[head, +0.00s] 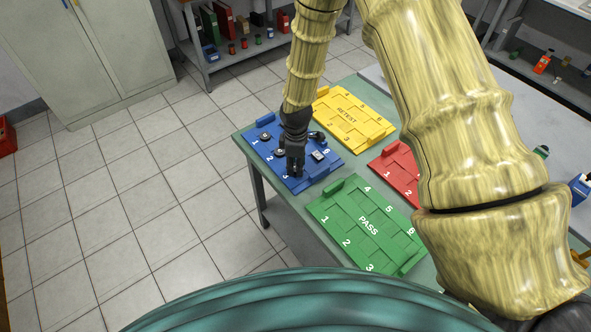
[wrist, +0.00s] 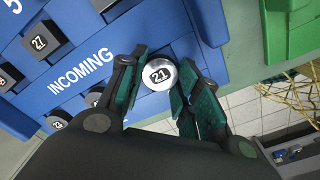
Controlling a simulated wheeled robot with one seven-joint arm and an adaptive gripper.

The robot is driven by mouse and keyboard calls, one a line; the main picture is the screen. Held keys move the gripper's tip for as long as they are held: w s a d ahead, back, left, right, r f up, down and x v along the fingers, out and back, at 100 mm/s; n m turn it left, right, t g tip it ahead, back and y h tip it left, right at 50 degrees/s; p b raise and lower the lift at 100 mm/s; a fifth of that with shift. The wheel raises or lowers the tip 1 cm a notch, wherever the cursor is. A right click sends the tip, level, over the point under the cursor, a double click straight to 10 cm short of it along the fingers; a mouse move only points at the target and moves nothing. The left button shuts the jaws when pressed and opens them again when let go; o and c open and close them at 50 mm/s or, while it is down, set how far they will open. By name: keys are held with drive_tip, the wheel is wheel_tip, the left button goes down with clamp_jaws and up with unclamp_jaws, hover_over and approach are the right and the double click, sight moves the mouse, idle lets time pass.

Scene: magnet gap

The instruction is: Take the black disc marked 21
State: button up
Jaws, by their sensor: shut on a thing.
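The disc marked 21 (wrist: 160,75) shows in the wrist view with a silvery face and a black label; its side is mostly hidden. My gripper (wrist: 158,84) is shut on it, one dark green finger on each side. The disc is at the edge of the blue INCOMING tray (wrist: 205,15); I cannot tell whether it is lifted. In the head view my gripper (head: 294,172) points down over the front part of the blue tray (head: 334,168), near the number 3, and hides the disc.
Other pieces sit in the blue tray, among them one marked 27 (wrist: 39,41) and one marked 23 (wrist: 57,123). A green PASS tray (head: 348,213), a yellow RETEST tray (head: 362,108) and a red tray (head: 388,165) lie nearby on the table. Floor is open at left.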

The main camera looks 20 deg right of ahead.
drive_tip(key=shift+r+p, duration=1.45)
drive_tip(key=shift+r, duration=1)
